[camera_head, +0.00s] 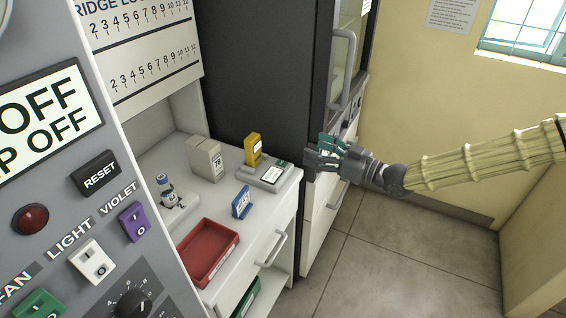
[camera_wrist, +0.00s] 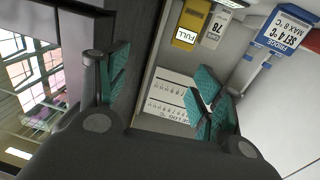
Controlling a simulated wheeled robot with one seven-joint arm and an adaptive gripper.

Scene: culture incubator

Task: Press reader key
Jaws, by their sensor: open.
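A small grey device with a pale screen (camera_head: 266,174), which looks like the reader, lies on the white counter. A small green patch at its far right corner may be its key; it is too small to be sure. My gripper (camera_head: 318,152) is open and empty, to the right of the device and apart from it, in front of the dark cabinet. In the wrist view its teal fingers stand apart (camera_wrist: 160,90) with nothing between them. I cannot clearly make out the device in that view.
A yellow holder (camera_head: 253,148) stands behind the device, with a pale box (camera_head: 205,158) to its left. A blue sign (camera_head: 241,203) and a red tray (camera_head: 208,252) are nearer. The dark cabinet's handle (camera_head: 342,72) projects near my gripper. The floor (camera_head: 400,255) is clear.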

